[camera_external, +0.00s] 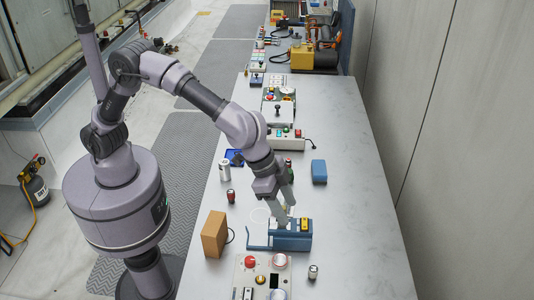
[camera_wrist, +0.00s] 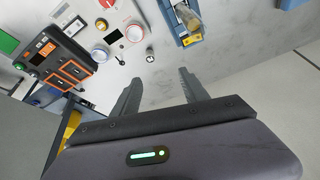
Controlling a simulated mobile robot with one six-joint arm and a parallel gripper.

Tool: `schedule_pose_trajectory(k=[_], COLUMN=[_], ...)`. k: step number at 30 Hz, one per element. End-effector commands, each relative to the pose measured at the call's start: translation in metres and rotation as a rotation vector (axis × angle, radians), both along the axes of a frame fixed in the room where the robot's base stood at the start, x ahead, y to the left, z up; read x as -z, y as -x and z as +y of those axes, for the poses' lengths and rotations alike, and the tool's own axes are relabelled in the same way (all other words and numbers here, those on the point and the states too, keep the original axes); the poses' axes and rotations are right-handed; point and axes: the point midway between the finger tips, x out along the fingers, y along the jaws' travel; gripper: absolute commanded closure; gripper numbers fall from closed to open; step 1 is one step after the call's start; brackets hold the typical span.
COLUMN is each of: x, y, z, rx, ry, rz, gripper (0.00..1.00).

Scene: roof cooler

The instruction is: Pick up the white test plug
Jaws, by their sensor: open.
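I cannot tell for sure which thing is the white test plug. A pale, beige-white piece (camera_wrist: 187,16) stands on the blue device with a yellow part (camera_wrist: 191,40) in the wrist view. The same blue device (camera_external: 292,242) is on the bench in the external view. A small silver-white cylinder with a dark top (camera_external: 313,271) stands apart on the bench, right of the control panel. My gripper (camera_wrist: 157,80) is open, with nothing between its fingers. In the external view my gripper (camera_external: 285,212) appears close to the blue device, and its fingertips are hard to make out.
The control panel (camera_external: 247,282) with knobs and gauges is at the front. A brown box (camera_external: 215,234), a red can (camera_external: 231,196) and a white cylinder (camera_external: 225,170) stand along the left edge. A blue block (camera_external: 319,171) lies behind. The bench's right side is clear.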

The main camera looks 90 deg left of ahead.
Motion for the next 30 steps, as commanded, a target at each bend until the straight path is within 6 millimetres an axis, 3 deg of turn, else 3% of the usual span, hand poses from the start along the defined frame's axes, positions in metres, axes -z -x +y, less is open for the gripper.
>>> schedule_pose_trajectory(k=[1, 3, 6, 16, 30], x=[0.018, 0.036, 0.055, 0.143, 0.21], y=[-0.01, -0.019, -0.026, -0.06, -0.088], z=[-0.019, -0.036, -0.046, -0.053, -0.053], rx=[-0.001, -0.006, -0.011, -0.012, -0.012], ry=[0.009, 0.022, 0.029, 0.029, 0.03], rz=[0.013, 0.02, 0.026, 0.026, 0.025], gripper=[0.48, 0.48, 0.48, 0.48, 0.48])
